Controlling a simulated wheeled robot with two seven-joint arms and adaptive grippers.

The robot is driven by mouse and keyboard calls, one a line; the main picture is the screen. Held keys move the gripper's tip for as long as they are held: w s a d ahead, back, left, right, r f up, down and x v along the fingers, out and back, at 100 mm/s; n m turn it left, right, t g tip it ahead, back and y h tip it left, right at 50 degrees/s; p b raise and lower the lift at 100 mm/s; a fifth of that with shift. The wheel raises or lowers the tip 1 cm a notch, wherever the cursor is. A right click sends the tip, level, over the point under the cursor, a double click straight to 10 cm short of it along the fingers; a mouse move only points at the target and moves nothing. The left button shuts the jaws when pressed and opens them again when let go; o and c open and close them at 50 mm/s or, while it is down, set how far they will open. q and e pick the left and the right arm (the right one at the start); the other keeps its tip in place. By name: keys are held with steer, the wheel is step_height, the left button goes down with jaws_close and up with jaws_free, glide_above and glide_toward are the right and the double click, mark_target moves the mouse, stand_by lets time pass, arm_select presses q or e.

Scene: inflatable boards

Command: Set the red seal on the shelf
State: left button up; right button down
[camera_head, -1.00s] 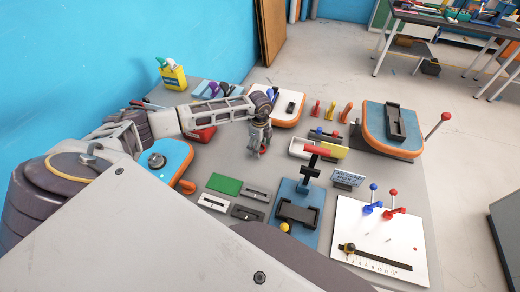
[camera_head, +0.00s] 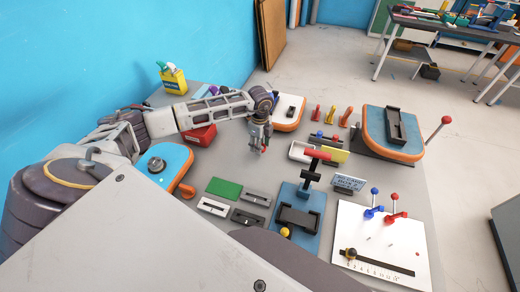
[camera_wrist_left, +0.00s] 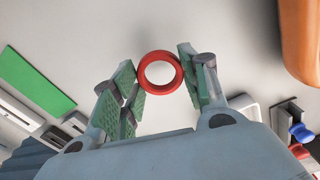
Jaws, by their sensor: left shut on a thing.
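The red seal is a small ring (camera_wrist_left: 160,91), held between the green-padded fingers of my left gripper (camera_wrist_left: 158,84) in the left wrist view. In the head view my left gripper (camera_head: 259,147) hangs over the grey table, and only a small bit of red (camera_head: 264,150) shows at its fingertips. The gripper is shut on the ring, with the ring's hole facing the wrist camera. I cannot pick out the shelf with certainty. My right gripper is not in view.
The grey table (camera_head: 232,160) has bare space under the gripper. A red box (camera_head: 200,138) is left of it, a white tray (camera_head: 299,152) right of it, and a blue board with a red-topped lever (camera_head: 312,195) in front. A green plate (camera_head: 223,187) lies nearer.

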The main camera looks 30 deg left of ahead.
arm_select(q)
step_height(320, 180, up, 7)
steer(key=shift+f+b, duration=0.15)
steer(key=shift+b, duration=0.3)
steer(key=shift+f, duration=0.1)
stand_by(0.4)
